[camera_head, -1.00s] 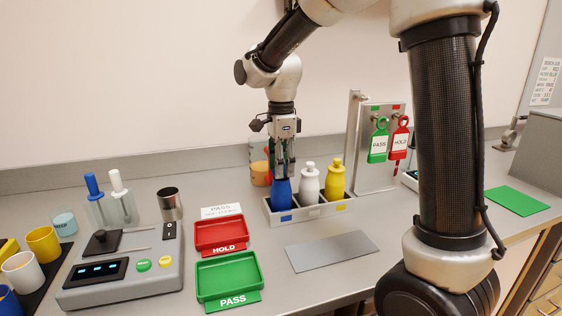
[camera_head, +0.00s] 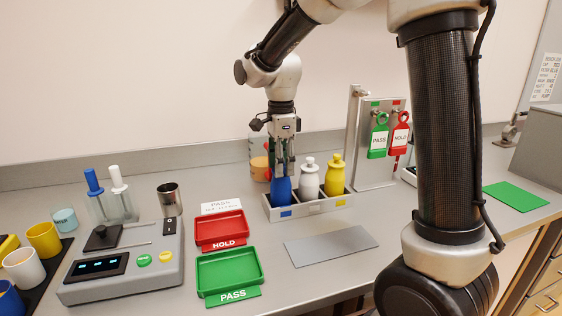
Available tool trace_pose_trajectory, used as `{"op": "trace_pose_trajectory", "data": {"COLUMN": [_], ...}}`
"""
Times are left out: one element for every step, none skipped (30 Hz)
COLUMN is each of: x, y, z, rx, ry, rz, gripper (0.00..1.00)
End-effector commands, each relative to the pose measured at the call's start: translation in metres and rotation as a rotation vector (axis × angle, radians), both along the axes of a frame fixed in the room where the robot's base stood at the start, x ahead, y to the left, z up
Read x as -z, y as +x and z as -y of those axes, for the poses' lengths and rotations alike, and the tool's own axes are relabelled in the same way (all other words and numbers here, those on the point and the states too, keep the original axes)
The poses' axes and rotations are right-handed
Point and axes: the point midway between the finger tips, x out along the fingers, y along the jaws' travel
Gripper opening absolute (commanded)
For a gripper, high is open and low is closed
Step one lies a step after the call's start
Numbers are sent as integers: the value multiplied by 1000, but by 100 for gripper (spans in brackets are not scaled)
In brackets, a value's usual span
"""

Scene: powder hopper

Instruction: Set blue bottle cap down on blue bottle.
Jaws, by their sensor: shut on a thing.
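The blue bottle (camera_head: 281,192) stands upright in the left compartment of a grey rack (camera_head: 312,212). My gripper (camera_head: 282,170) points straight down directly over the blue bottle, with its fingers at the bottle's top. It is shut on the blue bottle cap, which is mostly hidden between the fingers. I cannot tell whether the cap touches the bottle neck.
A white bottle (camera_head: 308,180) and a yellow bottle (camera_head: 335,176) stand in the same rack, close on the right. A clear container with orange contents (camera_head: 258,165) is behind. A red HOLD tray (camera_head: 220,230) and green PASS tray (camera_head: 229,276) lie to the left.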

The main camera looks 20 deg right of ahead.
Motion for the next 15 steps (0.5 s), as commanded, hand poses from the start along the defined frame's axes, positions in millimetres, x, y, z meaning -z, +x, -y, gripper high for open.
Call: {"op": "trace_pose_trajectory", "data": {"x": [1,1,2,2,2,2,2,2,2,2,2,2,2,2,2], "y": [0,0,0,0,0,0,0,0,0,0,0,0,0,0,0], "z": [0,0,0,0,0,0,0,0,0,0,0,0,0,0,0], "rx": [0,0,0,0,0,0,0,0,0,0,0,0,0,0,0], "ry": [0,0,0,0,0,0,0,0,0,0,0,0,0,0,0], "rz": [0,0,0,0,0,0,0,0,0,0,0,0,0,0,0], "gripper": [27,27,27,27,27,27,27,27,27,49,54,62,67,69,69]}}
